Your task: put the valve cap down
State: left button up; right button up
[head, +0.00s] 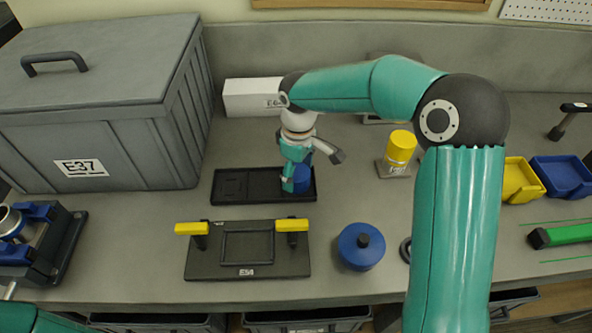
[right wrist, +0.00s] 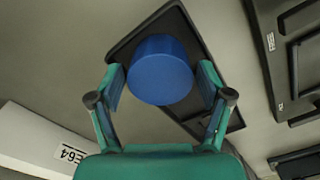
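The valve cap, a blue cylinder (head: 302,176), is at the right end of a black tray (head: 232,185). In the right wrist view the cap (right wrist: 160,72) is between the two fingers of my right gripper (right wrist: 161,82). A thin gap seems to show on each side, so the fingers look open around it. In the head view the right gripper (head: 300,172) reaches down over the tray, and one teal finger partly hides the cap. I cannot clearly see the cap's underside. My left gripper is not in view.
A black plate with yellow handles (head: 247,265) is in front of the tray. A blue knobbed lid (head: 361,251) lies to its right. A large grey box (head: 100,120) is at the left, a white carton (head: 250,98) behind, and a yellow cylinder (head: 401,147) to the right.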

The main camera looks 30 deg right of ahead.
aim_at(298, 172)
dwell(0.3)
notch_tip(298, 172, up, 12)
jog(key=shift+r, duration=0.25)
dwell(0.3)
dwell(0.5)
